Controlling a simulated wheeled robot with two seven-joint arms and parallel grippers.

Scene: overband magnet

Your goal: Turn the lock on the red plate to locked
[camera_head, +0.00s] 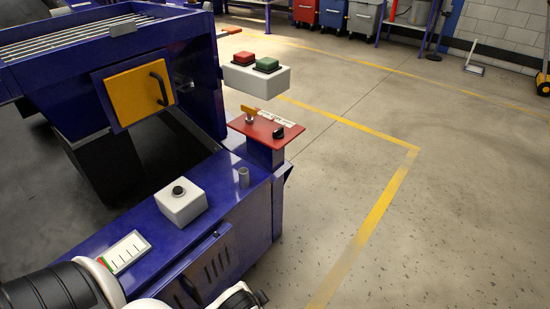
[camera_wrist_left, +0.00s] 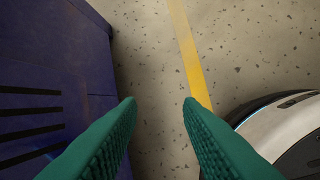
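The red plate (camera_head: 252,129) sits on a blue post at the far end of the blue machine in the head view. It carries a yellow lever-like handle (camera_head: 249,113), a black knob (camera_head: 278,133) and white labels (camera_head: 276,118) too small to read. I cannot tell which of the two is the lock or how it is set. My left gripper (camera_wrist_left: 160,103) has its green ridged fingers apart, with only floor between them. It is low beside the machine, well away from the plate; its fingers are not clear in the head view. My right gripper is not in view.
A white box with red (camera_head: 244,58) and green (camera_head: 267,65) buttons stands just behind the plate. A white box with a black button (camera_head: 180,192), a short grey post (camera_head: 243,177) and a gauge panel (camera_head: 125,251) are on the nearer machine top. Floor to the right is clear.

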